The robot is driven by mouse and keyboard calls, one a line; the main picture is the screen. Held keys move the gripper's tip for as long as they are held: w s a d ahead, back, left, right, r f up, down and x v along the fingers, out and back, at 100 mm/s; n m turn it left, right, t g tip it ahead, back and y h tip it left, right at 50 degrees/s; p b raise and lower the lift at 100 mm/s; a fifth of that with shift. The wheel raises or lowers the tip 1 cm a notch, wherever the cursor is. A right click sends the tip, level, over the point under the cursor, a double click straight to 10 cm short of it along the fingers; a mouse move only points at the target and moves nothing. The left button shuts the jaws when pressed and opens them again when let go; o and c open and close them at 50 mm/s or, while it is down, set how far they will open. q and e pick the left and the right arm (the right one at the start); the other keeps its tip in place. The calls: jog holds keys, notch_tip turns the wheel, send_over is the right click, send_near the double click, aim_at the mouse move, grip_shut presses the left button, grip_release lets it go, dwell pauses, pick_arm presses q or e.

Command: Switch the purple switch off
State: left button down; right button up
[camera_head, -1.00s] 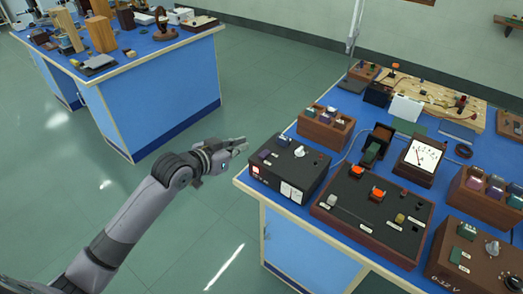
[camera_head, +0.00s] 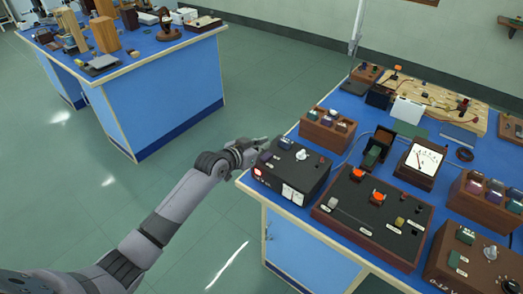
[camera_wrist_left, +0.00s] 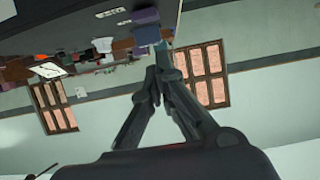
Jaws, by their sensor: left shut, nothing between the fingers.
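The purple switch (camera_head: 266,156) sits on top of a black box (camera_head: 292,170) at the near left corner of the right bench. A darker switch (camera_head: 285,143) is behind it, and a white knob is to its right. My left gripper (camera_head: 264,142) is shut and empty, at the box's left rear edge, just behind the purple switch in the picture. In the left wrist view the closed fingertips (camera_wrist_left: 160,52) point at purplish blocks (camera_wrist_left: 145,34) on the box; contact cannot be told. My right gripper is not in view.
Another bench (camera_head: 160,100) stands at the back left. Open green floor lies between the benches.

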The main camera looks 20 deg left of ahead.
aim_at(267, 157)
pick_arm(q)
jog(key=shift+s+a+f, duration=0.1)
jog(key=shift+s+f, duration=0.05)
jog(key=shift+f, duration=0.45)
jog(key=shift+s+a+f, duration=0.1)
jog(key=shift+s+f, duration=0.05)
jog(key=shift+f, duration=0.55)
jog(key=shift+d, duration=0.1)
